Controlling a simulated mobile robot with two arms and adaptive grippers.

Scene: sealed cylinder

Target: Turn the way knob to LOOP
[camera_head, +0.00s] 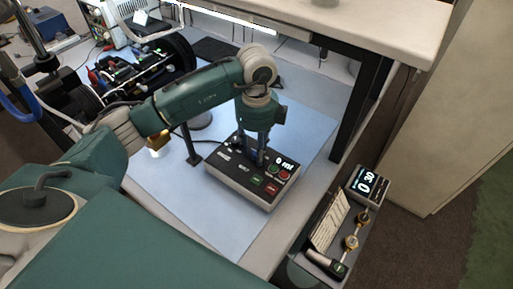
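A dark control box (223,179) sits on the pale blue mat, with a small display (284,161) reading "0 ml" and red and green buttons. The green arm from the left ends in my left gripper (259,157), which points down at the top of this box, near small pale labels. Its fingertips are at or just above the panel; I cannot tell whether they touch it. The way knob cannot be made out for certain, nor can its setting; the gripper covers part of the panel. My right gripper is not in view.
Right of the bench stands a dark unit with a display (367,182) reading "0:30", a paper card (329,220) and brass fittings (351,242). A black stand (193,150) is left of the box. Equipment crowds the upper left. The blue mat (214,222) is clear in front.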

